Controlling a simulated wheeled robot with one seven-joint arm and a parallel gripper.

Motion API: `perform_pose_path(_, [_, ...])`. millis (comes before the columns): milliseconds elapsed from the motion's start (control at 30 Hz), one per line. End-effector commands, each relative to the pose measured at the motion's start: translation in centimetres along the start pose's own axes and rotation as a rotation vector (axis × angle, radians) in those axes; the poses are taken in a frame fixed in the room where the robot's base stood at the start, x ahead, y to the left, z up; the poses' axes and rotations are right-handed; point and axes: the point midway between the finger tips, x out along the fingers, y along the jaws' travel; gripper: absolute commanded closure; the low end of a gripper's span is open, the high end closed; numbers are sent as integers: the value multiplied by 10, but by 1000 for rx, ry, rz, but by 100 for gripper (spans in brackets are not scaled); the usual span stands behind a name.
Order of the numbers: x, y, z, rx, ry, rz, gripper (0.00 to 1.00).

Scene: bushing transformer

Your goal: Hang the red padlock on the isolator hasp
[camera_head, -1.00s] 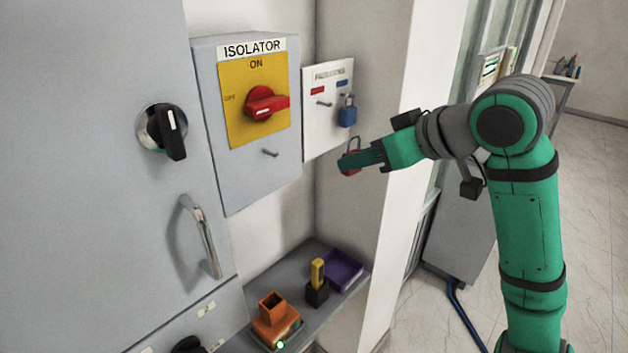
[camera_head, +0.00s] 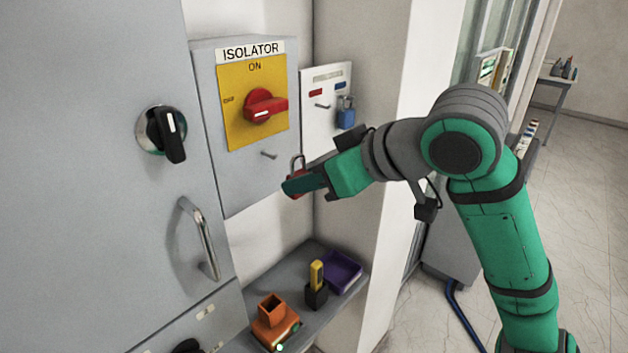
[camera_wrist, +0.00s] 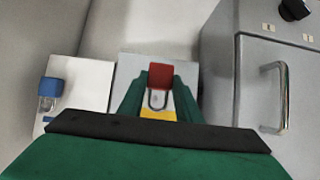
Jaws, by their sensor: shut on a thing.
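The isolator box (camera_head: 232,180) is grey with a yellow plate and a red rotary handle (camera_head: 264,106), under a label with ON. A small metal peg, the hasp (camera_head: 269,155), sticks out below the plate. My gripper (camera_head: 300,184) is shut on the red padlock (camera_head: 296,191), just right of and below the peg, apart from it in the picture. The shackle (camera_head: 298,163) points up. In the wrist view the red padlock body (camera_wrist: 160,76) sits between the fingers, with its shackle (camera_wrist: 158,99) in front of the isolator box. The exact gap to the peg cannot be told.
A white padlock board (camera_head: 325,125) with a blue padlock (camera_head: 346,115) is on the wall to the right. Below is a shelf (camera_head: 322,312) with an orange holder, a yellow-and-black item and a purple tray (camera_head: 342,270). A cabinet handle (camera_head: 203,238) juts out at left.

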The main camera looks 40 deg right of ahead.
Motion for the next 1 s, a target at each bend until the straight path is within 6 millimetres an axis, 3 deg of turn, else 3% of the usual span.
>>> perform_pose_path(1000, [45, 0, -26, -1, 1, 1, 93])
